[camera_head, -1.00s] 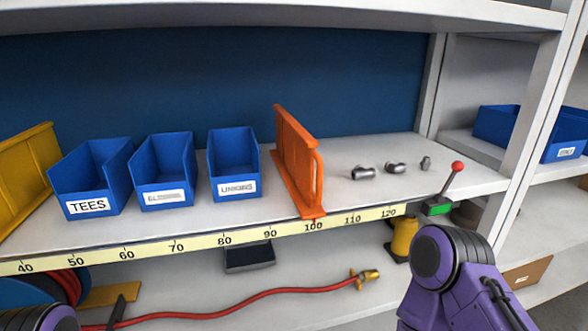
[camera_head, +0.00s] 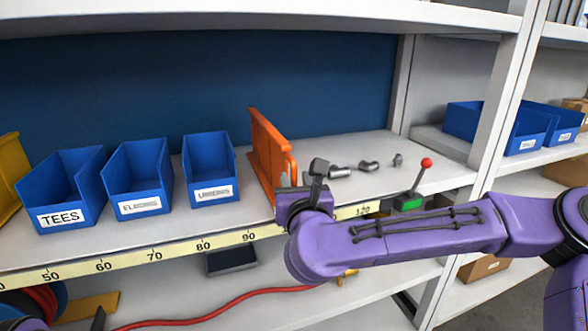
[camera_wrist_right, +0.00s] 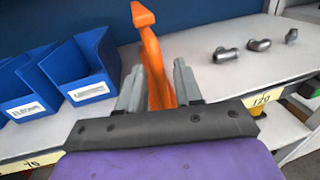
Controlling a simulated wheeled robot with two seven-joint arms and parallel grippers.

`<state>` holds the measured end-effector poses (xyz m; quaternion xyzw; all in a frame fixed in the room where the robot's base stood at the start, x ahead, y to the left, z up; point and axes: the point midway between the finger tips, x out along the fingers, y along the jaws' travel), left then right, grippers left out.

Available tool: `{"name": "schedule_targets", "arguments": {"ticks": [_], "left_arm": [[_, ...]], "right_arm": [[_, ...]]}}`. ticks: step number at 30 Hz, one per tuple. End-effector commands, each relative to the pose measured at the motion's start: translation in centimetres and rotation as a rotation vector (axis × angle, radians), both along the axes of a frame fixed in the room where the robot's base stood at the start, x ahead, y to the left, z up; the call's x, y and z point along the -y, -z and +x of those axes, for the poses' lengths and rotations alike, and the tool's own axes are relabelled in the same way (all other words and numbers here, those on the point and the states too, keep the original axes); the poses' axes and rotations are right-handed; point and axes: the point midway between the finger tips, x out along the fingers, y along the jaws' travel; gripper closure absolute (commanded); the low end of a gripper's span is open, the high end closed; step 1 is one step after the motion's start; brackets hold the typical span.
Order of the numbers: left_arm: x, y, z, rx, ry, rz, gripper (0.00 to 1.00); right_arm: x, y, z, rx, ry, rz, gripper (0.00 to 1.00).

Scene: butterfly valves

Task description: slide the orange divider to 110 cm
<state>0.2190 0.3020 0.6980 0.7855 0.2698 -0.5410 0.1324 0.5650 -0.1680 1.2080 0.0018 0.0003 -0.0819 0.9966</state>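The orange divider (camera_head: 268,148) stands upright on the shelf, right of the blue bins; it also shows in the wrist view (camera_wrist_right: 151,58). My right gripper (camera_head: 302,176) is at its front edge. In the wrist view my right gripper (camera_wrist_right: 158,82) has its two grey fingers apart, one on each side of the divider, and does not look closed on it. The yellow scale (camera_head: 225,241) runs along the shelf's front edge.
Blue bins (camera_head: 211,168) stand left of the divider. Grey pipe fittings (camera_head: 369,165) lie to its right, with bare shelf between. A red-knobbed lever (camera_head: 426,163) with a green display (camera_head: 410,204) is at the front right. A post (camera_head: 398,85) closes the right side.

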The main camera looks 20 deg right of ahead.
Motion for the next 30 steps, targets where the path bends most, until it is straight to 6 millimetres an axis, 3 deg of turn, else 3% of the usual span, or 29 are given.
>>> {"name": "schedule_targets", "arguments": {"ticks": [4, 13, 16, 22, 26, 30], "left_arm": [[0.0, -0.9, 0.0, 0.000, 0.000, 0.000, 0.65], [0.0, -0.8, 0.0, 0.000, 0.000, 0.000, 0.65], [0.0, -0.8, 0.0, 0.000, 0.000, 0.000, 0.65], [0.0, -0.7, 0.0, 0.000, 0.000, 0.000, 0.65], [0.0, 0.3, 0.0, 0.000, 0.000, 0.000, 0.65], [0.0, 1.5, 0.0, 0.000, 0.000, 0.000, 0.65]], "right_arm": [[0.2, -0.1, 1.7, -0.001, -0.001, -0.002, 0.65], [0.3, 0.1, 2.1, 0.000, -0.002, -0.003, 0.65], [0.3, 0.1, 2.1, 0.000, -0.002, -0.003, 0.98], [0.5, 0.1, 2.1, 0.000, -0.001, -0.003, 1.00], [2.5, 0.4, 2.2, 0.001, 0.004, -0.001, 1.00], [6.3, 0.4, 2.3, 0.002, 0.006, 0.002, 1.00]]}}
